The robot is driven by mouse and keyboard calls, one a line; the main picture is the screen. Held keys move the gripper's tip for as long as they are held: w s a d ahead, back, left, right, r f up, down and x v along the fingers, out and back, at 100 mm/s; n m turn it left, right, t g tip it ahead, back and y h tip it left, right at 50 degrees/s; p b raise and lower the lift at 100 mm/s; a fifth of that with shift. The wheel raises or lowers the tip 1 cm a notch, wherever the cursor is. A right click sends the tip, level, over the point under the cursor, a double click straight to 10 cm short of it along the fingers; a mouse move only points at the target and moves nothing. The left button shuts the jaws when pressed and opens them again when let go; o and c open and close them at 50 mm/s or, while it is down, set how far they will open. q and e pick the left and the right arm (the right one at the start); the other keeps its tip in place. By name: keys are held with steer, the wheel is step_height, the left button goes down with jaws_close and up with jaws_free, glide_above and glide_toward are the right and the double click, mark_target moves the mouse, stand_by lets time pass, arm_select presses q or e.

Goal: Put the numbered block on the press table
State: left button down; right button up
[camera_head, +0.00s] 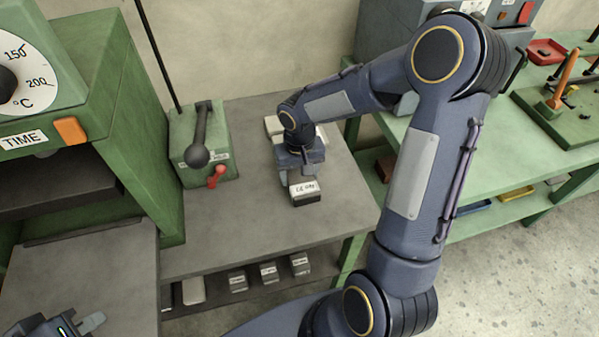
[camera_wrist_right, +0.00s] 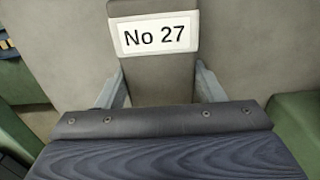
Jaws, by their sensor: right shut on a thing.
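The numbered block (camera_head: 303,193), grey with a white label, is in my right gripper (camera_head: 300,174) over the grey table (camera_head: 245,225) in the middle of the head view. In the right wrist view the block (camera_wrist_right: 155,75) reads "No 27", and the fingers of my right gripper (camera_wrist_right: 162,88) stand on both its sides. I cannot tell whether the block touches the table top. My left gripper (camera_head: 85,325) is at the lower left corner, mostly cut off, so its opening is unclear.
A green lever box (camera_head: 200,150) with a black-knobbed lever and red handle stands left of the block. A pale object (camera_head: 273,125) lies behind my right wrist. Several labelled blocks (camera_head: 268,272) sit on the lower shelf. A green machine (camera_head: 120,110) with a dial is at left.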

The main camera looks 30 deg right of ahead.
arm_select(q)
steer(key=shift+f, duration=0.15)
arm_select(e)
steer(key=shift+f, duration=0.1)
steer(key=o, duration=1.2)
steer(key=shift+o, duration=0.2)
